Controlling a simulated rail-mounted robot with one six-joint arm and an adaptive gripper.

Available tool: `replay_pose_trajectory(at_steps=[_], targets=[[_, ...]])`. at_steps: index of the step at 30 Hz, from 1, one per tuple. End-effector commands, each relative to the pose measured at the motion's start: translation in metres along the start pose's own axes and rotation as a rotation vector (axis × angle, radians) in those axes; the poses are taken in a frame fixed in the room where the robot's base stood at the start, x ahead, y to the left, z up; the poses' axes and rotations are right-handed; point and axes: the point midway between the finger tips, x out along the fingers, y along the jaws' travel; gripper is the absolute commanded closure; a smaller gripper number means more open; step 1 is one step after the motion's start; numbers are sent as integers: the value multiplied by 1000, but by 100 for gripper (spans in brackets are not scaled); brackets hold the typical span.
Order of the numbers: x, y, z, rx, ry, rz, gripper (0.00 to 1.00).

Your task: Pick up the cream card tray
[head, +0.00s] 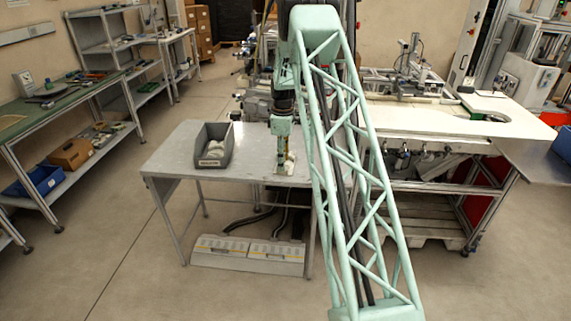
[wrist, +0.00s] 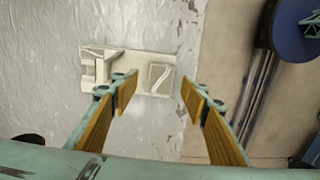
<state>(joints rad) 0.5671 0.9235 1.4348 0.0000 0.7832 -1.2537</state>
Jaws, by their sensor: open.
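The cream card tray (wrist: 134,62) lies flat on the grey table near its edge in the wrist view. It has a raised block at its left end and a framed square at its right end. In the head view it is a small pale shape (head: 285,169) at the table's front edge, partly hidden by my gripper (head: 285,153). In the wrist view my gripper (wrist: 157,87) is open and empty above the tray. The left fingertip overlaps the tray's middle in the picture, and the right fingertip is beyond its right end. I cannot tell the height between them.
A grey bin (head: 214,146) with pale items stands on the table (head: 170,158) left of my gripper. Bare tabletop lies between them. A dark blue round thing (wrist: 296,28) is beyond the table edge in the wrist view. Pale boxes (head: 247,254) lie below the table.

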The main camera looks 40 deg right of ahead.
Motion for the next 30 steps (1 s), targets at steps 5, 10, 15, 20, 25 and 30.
replay_pose_trajectory(at_steps=[5, 10, 15, 20, 25, 30], targets=[[20, 0, 0, 0, -1, -2, 59], [27, 0, 0, 0, 0, 0, 59], [27, 0, 0, 0, 0, 0, 59], [27, 0, 0, 0, 0, 0, 59], [27, 0, 0, 0, 0, 0, 59], [27, 0, 0, 0, 0, 0, 69]])
